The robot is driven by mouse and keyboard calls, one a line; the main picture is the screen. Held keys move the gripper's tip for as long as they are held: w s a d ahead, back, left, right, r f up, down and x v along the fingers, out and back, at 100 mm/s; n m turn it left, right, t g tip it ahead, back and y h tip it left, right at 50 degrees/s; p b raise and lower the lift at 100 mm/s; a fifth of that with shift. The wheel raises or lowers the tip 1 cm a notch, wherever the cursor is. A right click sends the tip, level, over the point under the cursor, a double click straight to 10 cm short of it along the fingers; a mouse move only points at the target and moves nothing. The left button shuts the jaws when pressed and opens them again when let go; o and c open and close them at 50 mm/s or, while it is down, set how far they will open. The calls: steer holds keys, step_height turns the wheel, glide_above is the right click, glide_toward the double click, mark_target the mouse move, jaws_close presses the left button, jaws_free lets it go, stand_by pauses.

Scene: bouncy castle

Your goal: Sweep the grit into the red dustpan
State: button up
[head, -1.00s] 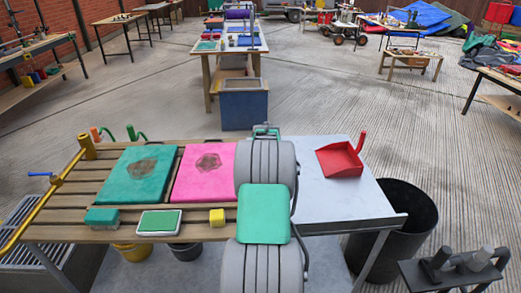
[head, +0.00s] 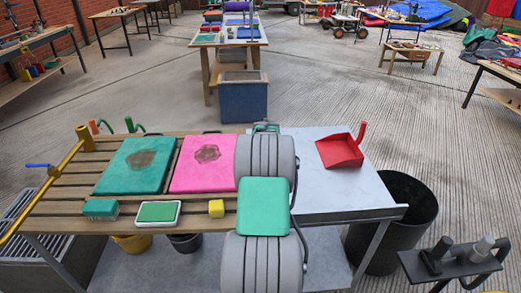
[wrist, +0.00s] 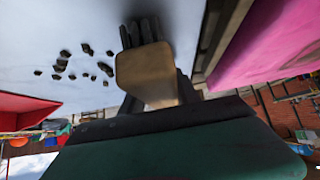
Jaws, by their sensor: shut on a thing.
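The red dustpan (head: 340,151) lies on the right, grey metal part of the bench, its handle pointing away. Its edge also shows at the left of the wrist view (wrist: 22,108). Dark grit (wrist: 75,66) lies scattered on the pale metal in the wrist view, between the dustpan and my gripper; I cannot make it out in the head view. My gripper (wrist: 150,92) is shut on a brush (wrist: 146,72) with a tan block and dark bristles, close to the metal surface. My arm hides the gripper and brush in the head view.
A pink pad (head: 204,163) and a teal pad (head: 130,178) lie on the slatted left part. A black bin (head: 410,215) stands right of the bench.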

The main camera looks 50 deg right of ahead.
steer(key=shift+s+d+b, duration=0.4)
steer(key=shift+s+d, duration=0.9)
steer(key=shift+s, duration=0.15)
steer(key=shift+s+d+b, duration=0.4)
steer(key=shift+s+d, duration=0.9)
steer(key=shift+s, duration=0.25)
steer(key=shift+s+d, duration=0.1)
steer(key=shift+s+d, duration=0.95)
steer(key=shift+s, duration=0.1)
steer(key=shift+s+d, duration=0.3)
steer(key=shift+s+b, duration=0.1)
steer(key=shift+b, duration=0.2)
steer(key=shift+s+d, duration=1.3)
steer(key=shift+s, duration=0.1)
steer(key=shift+s, duration=0.1)
